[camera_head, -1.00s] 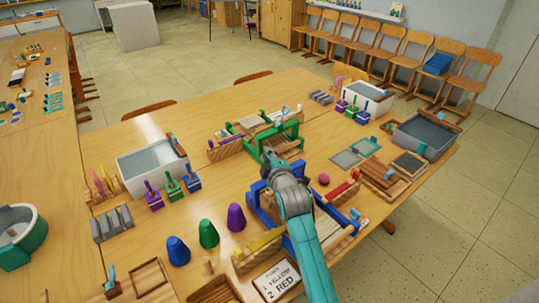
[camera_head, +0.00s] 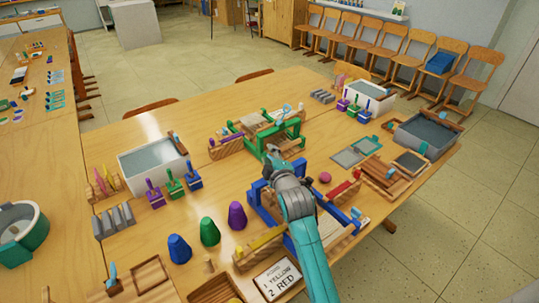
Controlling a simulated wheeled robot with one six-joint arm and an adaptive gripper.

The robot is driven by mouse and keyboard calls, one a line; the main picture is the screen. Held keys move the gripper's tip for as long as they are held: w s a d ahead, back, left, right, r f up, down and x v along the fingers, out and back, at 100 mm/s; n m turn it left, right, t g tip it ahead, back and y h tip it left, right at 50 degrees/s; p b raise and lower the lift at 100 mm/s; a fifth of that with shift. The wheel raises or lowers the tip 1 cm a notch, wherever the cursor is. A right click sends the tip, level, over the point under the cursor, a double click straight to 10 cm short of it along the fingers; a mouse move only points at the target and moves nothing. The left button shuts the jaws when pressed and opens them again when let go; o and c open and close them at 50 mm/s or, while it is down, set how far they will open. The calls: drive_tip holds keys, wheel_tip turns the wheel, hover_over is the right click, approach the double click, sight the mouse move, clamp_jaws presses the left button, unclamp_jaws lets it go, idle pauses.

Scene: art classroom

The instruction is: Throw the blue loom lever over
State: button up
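The blue loom (camera_head: 342,215) stands on the near part of the table, its frame partly hidden under my arm. I cannot pick out its lever clearly; a blue upright (camera_head: 261,190) shows just left of my wrist. My gripper (camera_head: 271,155) is at the end of the teal and grey arm, over the far side of the blue loom and close to the green loom (camera_head: 250,146). The fingers are small and dark, and I cannot see whether they are open or touching anything.
Blue, green and purple cones (camera_head: 209,231) stand left of the loom. A white basin (camera_head: 153,166) is at left, a grey tray (camera_head: 425,137) at right. A pink ball (camera_head: 325,177) sits right of my wrist.

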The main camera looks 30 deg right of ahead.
drive_tip(key=v, duration=1.1)
drive_tip(key=s+a+f+m+y, duration=0.1)
drive_tip(key=s+a+f+m, duration=0.1)
drive_tip(key=s+a+f, duration=0.55)
drive_tip(key=s+a+f+m+y, duration=0.2)
drive_tip(key=s+a+f, duration=0.15)
drive_tip(key=s, duration=0.65)
drive_tip(key=s+a+m+y, duration=0.1)
drive_tip(key=s+a+m, duration=0.1)
drive_tip(key=s, duration=0.9)
drive_tip(key=s+a+r+m+y, duration=0.1)
drive_tip(key=s+a+m, duration=0.1)
drive_tip(key=s, duration=0.9)
drive_tip(key=shift+s+r+m+g, duration=0.25)
drive_tip(key=shift+s+m+g, duration=0.05)
drive_tip(key=shift+m, duration=0.5)
